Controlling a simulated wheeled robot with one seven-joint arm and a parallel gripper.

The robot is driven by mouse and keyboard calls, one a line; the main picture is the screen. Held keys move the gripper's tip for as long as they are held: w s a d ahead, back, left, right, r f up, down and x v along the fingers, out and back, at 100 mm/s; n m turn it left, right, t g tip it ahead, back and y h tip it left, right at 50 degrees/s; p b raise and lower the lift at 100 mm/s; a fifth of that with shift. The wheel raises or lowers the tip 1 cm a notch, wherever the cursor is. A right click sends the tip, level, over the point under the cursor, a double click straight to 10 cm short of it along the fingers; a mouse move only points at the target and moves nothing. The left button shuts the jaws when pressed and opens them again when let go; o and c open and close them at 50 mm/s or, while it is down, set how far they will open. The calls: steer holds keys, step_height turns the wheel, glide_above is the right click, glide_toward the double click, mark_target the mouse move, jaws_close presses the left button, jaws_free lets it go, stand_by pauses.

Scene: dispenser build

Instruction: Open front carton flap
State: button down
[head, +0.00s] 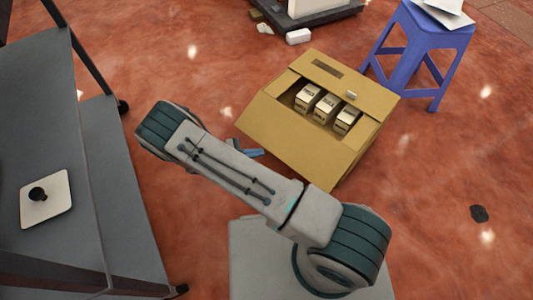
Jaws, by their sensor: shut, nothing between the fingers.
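The brown cardboard carton (352,162) sits on the red floor in the head view, turned at an angle. Its top is partly open, and several small boxes (323,107) with dark print stand in a row inside. A wide front flap (290,139) slopes outward from the opening toward my arm. A flap with a dark label (327,68) lies along the far side. My arm crosses in front of the carton's near left side. A small blue-grey piece (250,153) shows between arm and carton; I cannot tell what it is. I cannot make out my gripper.
A grey shelf cart (95,150) stands at the left, with a white plate (60,205) holding a black knob. A blue stool (415,55) stands just behind the carton to the right. A white block (298,36) lies at the back. The floor at the right is mostly clear.

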step_height(320, 180, down, 11)
steer(key=s+a+n+t, duration=0.2)
steer(key=n+t, duration=0.6)
steer(key=t, duration=0.1)
steer(key=w+d+r+n+t+y+b, duration=0.1)
steer(key=w+d+r, duration=0.2)
steer(key=w+d, duration=0.2)
steer(key=shift+d+r, duration=0.35)
steer(key=shift+d, duration=0.2)
